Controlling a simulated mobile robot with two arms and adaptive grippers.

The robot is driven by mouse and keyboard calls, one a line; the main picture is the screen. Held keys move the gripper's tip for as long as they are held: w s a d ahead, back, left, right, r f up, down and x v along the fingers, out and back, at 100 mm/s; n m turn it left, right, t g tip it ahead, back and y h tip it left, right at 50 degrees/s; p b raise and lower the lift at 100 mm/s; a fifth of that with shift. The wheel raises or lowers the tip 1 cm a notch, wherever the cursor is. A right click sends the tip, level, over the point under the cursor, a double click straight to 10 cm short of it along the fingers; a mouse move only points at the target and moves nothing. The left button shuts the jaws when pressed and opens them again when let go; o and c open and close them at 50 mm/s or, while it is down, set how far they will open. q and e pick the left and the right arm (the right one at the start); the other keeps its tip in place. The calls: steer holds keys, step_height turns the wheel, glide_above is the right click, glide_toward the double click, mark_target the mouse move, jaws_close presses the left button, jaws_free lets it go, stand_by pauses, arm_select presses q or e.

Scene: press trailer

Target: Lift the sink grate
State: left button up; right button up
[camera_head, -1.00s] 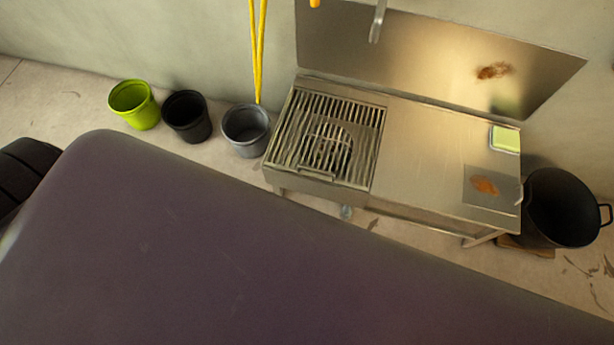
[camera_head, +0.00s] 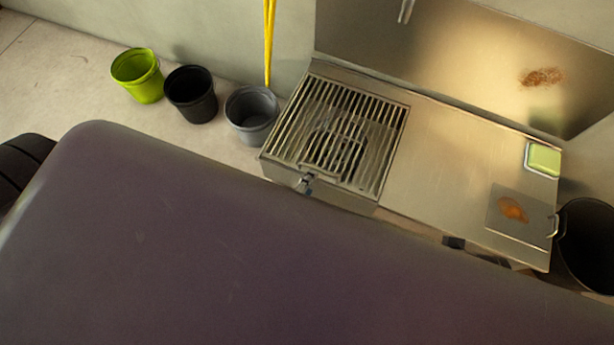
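The sink grate (camera_head: 378,125) is a square of metal bars lying flat in the left part of the steel sink unit (camera_head: 445,155). A small looped handle (camera_head: 322,176) shows at its front edge. My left gripper (camera_head: 305,184) shows only as a small tip at the front rim of the sink, close to the handle; whether it touches is unclear. My purple body hides the rest, and the finger gap is too small to read. A small dark block (camera_head: 453,242) below the counter's front edge may be part of my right gripper; its fingers are not visible.
Green (camera_head: 138,78), black (camera_head: 190,95) and grey (camera_head: 251,117) buckets stand left of the sink. A green sponge in a dish (camera_head: 543,158) and a brown-stained plate (camera_head: 513,208) lie on the counter. A large black pot (camera_head: 588,250) stands at right. The counter's middle is clear.

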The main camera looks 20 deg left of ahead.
mark_target(319, 170)
arm_select(q)
steer(key=b+x, duration=0.3)
steer(key=x, duration=0.2)
steer(key=shift+f, duration=0.2)
steer(key=shift+w+f, duration=0.15)
steer(key=shift+w, duration=0.2)
steer(key=b+x, duration=0.1)
steer(key=x, duration=0.2)
steer(key=shift+w+f, duration=0.4)
steer(key=shift+w, duration=0.15)
arm_select(e)
steer(key=w+a+r+t, duration=0.1)
steer(key=w+r+t, duration=0.2)
steer(key=w+r, duration=0.1)
steer(key=shift+w+a+r+y, duration=0.2)
steer(key=shift+w+a+y, duration=0.2)
steer(key=shift+w, duration=0.2)
arm_select(q)
steer(key=shift+c, duration=0.4)
arm_select(e)
steer(key=shift+d, duration=0.1)
arm_select(q)
jaws_close()
